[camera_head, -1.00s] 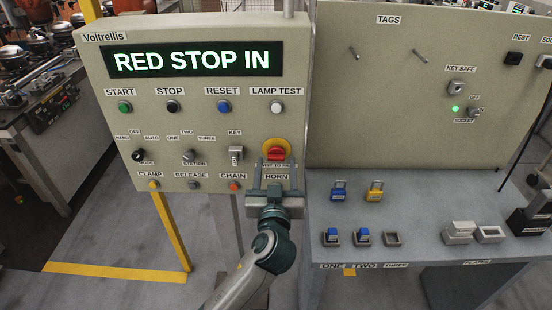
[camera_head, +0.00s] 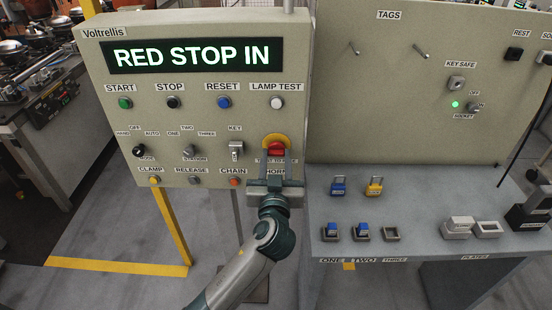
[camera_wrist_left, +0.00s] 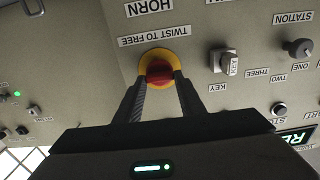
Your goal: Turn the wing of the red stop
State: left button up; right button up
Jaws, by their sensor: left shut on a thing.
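The red stop (camera_head: 276,148) sits on a yellow round plate at the lower right of the panel. The panel's display (camera_head: 193,56) reads RED STOP IN. My left gripper (camera_head: 275,158) reaches it from below, its two fingers on either side of the red wing and shut on it. In the left wrist view the red stop (camera_wrist_left: 159,71) shows between the fingertips, with the label TWIST TO FREE beside it. The fingers partly hide the wing, so its exact angle is hard to tell. My right gripper is not in view.
The key switch (camera_head: 236,151) is just left of the stop, and the chain button (camera_head: 234,182) is below left. On the right, a grey bench (camera_head: 410,205) carries blue and yellow padlocks and small blocks. The tag board (camera_head: 400,110) stands behind it.

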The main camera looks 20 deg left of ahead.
pick_arm(q)
jog(key=m+p, duration=0.1)
jog(key=m, duration=0.2)
jog(key=shift+r, duration=0.1)
jog(key=m+p, duration=0.1)
jog(key=m, duration=0.1)
jog(key=shift+d+m, duration=0.1)
jog(key=shift+m, duration=0.9)
jog(key=o, duration=1.1)
jog(key=shift+c, duration=0.2)
